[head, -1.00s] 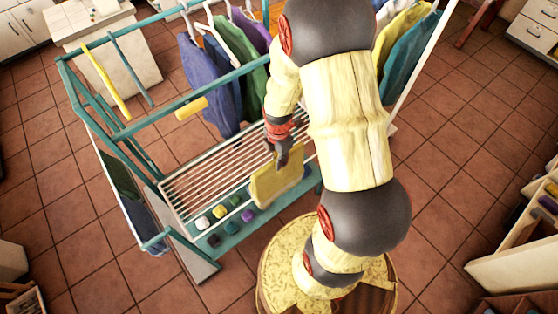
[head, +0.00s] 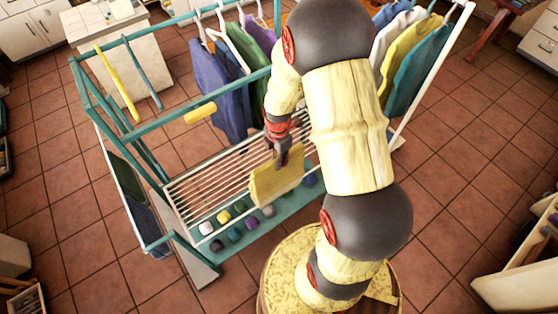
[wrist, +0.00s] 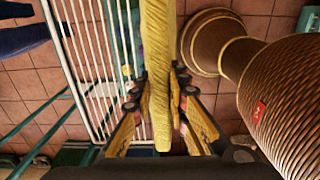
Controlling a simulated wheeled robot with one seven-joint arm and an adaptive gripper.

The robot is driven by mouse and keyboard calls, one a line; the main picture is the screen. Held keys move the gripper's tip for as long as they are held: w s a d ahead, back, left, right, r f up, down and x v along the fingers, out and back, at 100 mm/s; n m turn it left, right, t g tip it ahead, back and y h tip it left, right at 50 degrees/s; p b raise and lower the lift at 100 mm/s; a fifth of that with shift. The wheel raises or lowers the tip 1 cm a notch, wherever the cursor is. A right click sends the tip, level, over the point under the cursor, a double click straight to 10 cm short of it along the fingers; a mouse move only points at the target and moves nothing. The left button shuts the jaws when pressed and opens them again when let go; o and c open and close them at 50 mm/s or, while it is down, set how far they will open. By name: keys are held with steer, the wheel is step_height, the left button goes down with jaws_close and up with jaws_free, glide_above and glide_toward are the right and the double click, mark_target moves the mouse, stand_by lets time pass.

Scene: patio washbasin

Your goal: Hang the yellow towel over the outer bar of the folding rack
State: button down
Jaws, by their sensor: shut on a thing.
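The yellow towel (head: 276,180) hangs as a flat, folded sheet from my gripper (head: 282,158). In the wrist view the towel (wrist: 158,60) runs edge-on between the two fingers of my gripper (wrist: 160,115), which are shut on it. The white slatted rack (head: 192,186) lies left of and behind the towel, inside a teal frame; its white bars (wrist: 88,60) also show left of the towel in the wrist view. In the head view the towel overlaps the rack's right front part. I cannot tell whether they touch. My arm hides the rack's right end.
A teal rail (head: 155,125) runs above the rack, with a short yellow roll (head: 200,113) near it. Dark garments (head: 222,85) hang behind. Several coloured lumps lie on a teal lower shelf (head: 275,208). Tiled floor (head: 448,190) is clear at right.

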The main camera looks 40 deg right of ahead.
step_height(320, 180, down, 28)
steer(key=b, duration=2)
steer(key=shift+f, duration=0.25)
steer(key=c, duration=1.7)
jaws_free()
steer(key=shift+o, duration=0.2)
step_height(320, 180, up, 9)
steer(key=p, duration=0.6)
steer(key=shift+p, duration=0.3)
